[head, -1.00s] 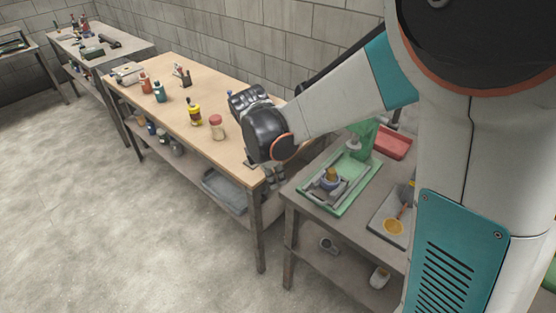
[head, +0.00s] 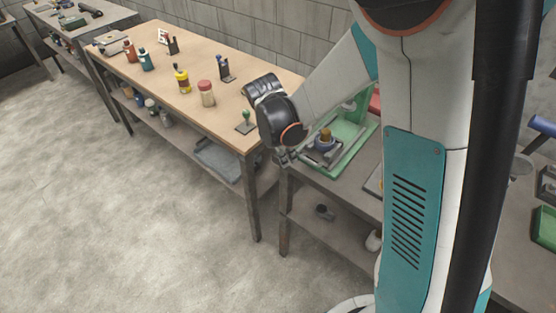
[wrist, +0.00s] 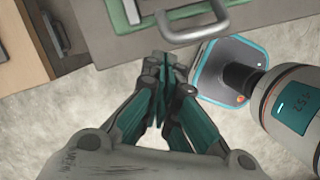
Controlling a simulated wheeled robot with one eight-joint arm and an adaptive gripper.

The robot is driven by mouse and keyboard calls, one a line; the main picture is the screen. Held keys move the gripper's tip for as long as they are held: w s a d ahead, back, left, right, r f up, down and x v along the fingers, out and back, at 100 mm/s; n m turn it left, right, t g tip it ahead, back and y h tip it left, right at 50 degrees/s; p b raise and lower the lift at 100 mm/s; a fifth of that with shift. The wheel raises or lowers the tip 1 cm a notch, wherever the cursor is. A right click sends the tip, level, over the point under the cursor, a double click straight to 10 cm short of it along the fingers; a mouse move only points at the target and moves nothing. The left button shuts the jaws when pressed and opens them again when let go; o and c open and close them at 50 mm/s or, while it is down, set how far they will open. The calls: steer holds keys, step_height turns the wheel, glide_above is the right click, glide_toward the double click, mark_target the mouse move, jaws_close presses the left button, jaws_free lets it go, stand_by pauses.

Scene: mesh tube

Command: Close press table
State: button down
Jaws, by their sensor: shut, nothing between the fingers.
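The green press (head: 359,138) stands on the grey side table (head: 338,186), with a round blue-and-brass part (head: 325,140) on its grey sliding table. My gripper (head: 284,157) is at the front left of the press, by the side table's edge. In the wrist view my gripper (wrist: 164,66) has its fingers together and empty. A curved grey handle (wrist: 203,30) lies just beyond the fingertips and sticks out past the side table's edge (wrist: 103,58). A strip of the green press (wrist: 116,14) shows at the top. I cannot tell whether the fingers touch the handle.
A wooden workbench (head: 190,62) stands at the left with bottles, including a red-capped jar (head: 206,93), and a green-knobbed stamp (head: 246,122). A grey bin (head: 217,158) sits on its lower shelf. The concrete floor (head: 120,220) in front is clear.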

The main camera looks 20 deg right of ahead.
mark_target(320, 151)
steer(key=shift+w+d+r, duration=0.1)
steer(key=shift+d, duration=0.2)
steer(key=w+d, duration=0.2)
steer(key=d, duration=0.1)
steer(key=w+d, duration=0.3)
steer(key=d, duration=0.1)
steer(key=w+d, duration=0.3)
steer(key=shift+d, duration=0.35)
steer(key=shift+a, duration=0.1)
